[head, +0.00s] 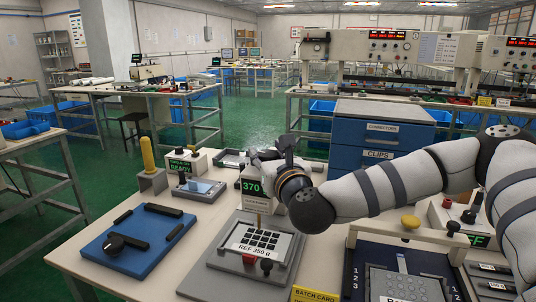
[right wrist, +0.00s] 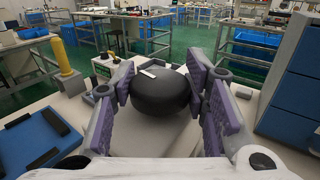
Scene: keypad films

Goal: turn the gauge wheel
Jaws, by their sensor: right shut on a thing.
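The gauge wheel (right wrist: 160,93) is a thick black round knob with a white mark on its top. It sits between the purple-padded fingers of my right gripper (right wrist: 163,100), which is shut on it. In the head view my right gripper (head: 272,158) is at the top of the gauge, and its own fingers and wrist mostly hide the wheel there. The gauge's green display (head: 251,187) reads 370. Below it stands a keypad (head: 257,240) on a grey base, with a label reading "REF 350 g". My left gripper is not in view.
A blue tray (head: 118,262) with black bars and a knob lies at left. A yellow-handled post (head: 147,155) and a small screen unit (head: 199,189) stand behind it. A blue drawer cabinet (head: 370,128) is behind my right arm. A dark fixture (head: 375,255) is at front right.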

